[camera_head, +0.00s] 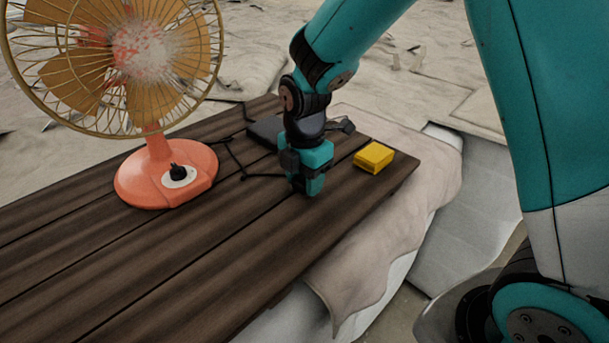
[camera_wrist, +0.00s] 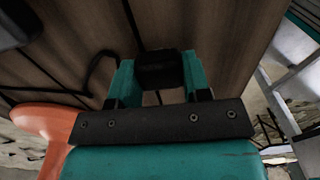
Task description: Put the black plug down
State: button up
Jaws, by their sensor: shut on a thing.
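My gripper (camera_head: 312,188) is low over the dark wooden table (camera_head: 190,262), between the fan and the yellow block. In the wrist view the black plug (camera_wrist: 158,70) sits between the two teal fingers of my gripper (camera_wrist: 158,78), which are shut on it. In the head view the plug is hidden by the gripper. A black cord (camera_head: 238,160) runs on the table to the left of the gripper, and it also shows in the wrist view (camera_wrist: 98,68). I cannot tell whether the plug touches the table.
An orange fan (camera_head: 150,178) stands left of my gripper. A yellow block (camera_head: 374,157) lies to its right near the table edge. A dark flat object (camera_head: 265,130) lies behind the gripper. A pale cloth (camera_head: 375,245) hangs beyond the table's right edge. The front of the tabletop is clear.

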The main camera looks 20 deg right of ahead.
jog(key=shift+f, duration=0.2)
jog(key=shift+f+b, duration=0.4)
jog(key=shift+f, duration=0.2)
jog(key=o, duration=1.2)
notch_tip(320, 180, up, 13)
jog(key=b, duration=0.1)
jog(key=s+a+m+y, duration=0.1)
jog(key=s+m, duration=0.4)
jog(key=s, duration=0.2)
jog(key=s+a+m+y, duration=0.1)
jog(key=s+a+m, duration=0.1)
jog(key=s+m, duration=0.3)
jog(key=s+a+m+y, duration=0.1)
jog(key=s+m+y, duration=0.1)
jog(key=s+m, duration=0.3)
jog(key=shift+s+a+r+m, duration=0.15)
jog(key=shift+s+a, duration=0.05)
jog(key=shift+s, duration=0.85)
jog(key=shift+s+a+r+m, duration=0.15)
jog(key=shift+s, duration=0.85)
